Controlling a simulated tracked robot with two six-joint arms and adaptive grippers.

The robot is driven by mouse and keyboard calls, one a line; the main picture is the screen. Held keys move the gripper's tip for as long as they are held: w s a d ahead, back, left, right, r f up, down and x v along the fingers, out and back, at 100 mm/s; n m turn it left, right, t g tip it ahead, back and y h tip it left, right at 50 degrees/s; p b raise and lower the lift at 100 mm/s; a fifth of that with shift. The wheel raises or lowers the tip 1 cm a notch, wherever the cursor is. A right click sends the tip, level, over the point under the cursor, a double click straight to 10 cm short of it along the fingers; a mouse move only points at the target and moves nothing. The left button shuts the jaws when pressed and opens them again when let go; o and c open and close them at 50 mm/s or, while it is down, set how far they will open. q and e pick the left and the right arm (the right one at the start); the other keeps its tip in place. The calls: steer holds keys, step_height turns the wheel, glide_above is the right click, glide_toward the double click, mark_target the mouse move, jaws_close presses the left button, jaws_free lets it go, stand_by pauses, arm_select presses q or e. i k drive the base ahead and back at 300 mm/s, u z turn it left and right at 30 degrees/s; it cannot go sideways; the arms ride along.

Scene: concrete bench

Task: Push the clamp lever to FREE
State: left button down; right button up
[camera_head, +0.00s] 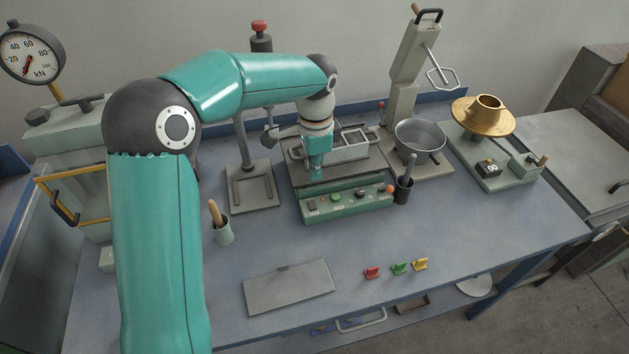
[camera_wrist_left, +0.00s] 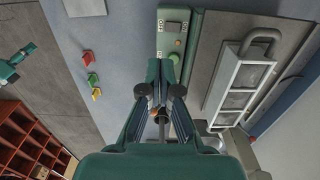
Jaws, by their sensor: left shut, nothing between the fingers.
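I cannot tell for certain which part is the clamp lever, and no FREE mark is readable. A small red-tipped lever (camera_head: 381,106) stands behind the mould, beside the mixer column. An orange knob (camera_head: 389,188) is at the right end of the green control panel (camera_head: 345,204). The grey rectangular mould (camera_head: 348,149) sits on the machine's plate behind the panel. My left gripper (camera_head: 316,175) is shut and empty, pointing down over the panel's rear edge. In the left wrist view its fingers (camera_wrist_left: 166,88) are together beside the panel (camera_wrist_left: 170,40). My right gripper is not in view.
A dark cup (camera_head: 403,190) with a tool stands right of the panel. A metal bowl (camera_head: 420,137) and a brass cone (camera_head: 484,114) are farther right. A cup with a wooden handle (camera_head: 222,228) is at left. Coloured pieces (camera_head: 400,268) and a flat plate (camera_head: 289,287) lie in front.

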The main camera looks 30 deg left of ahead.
mark_target(391, 187)
steer(key=k, duration=1)
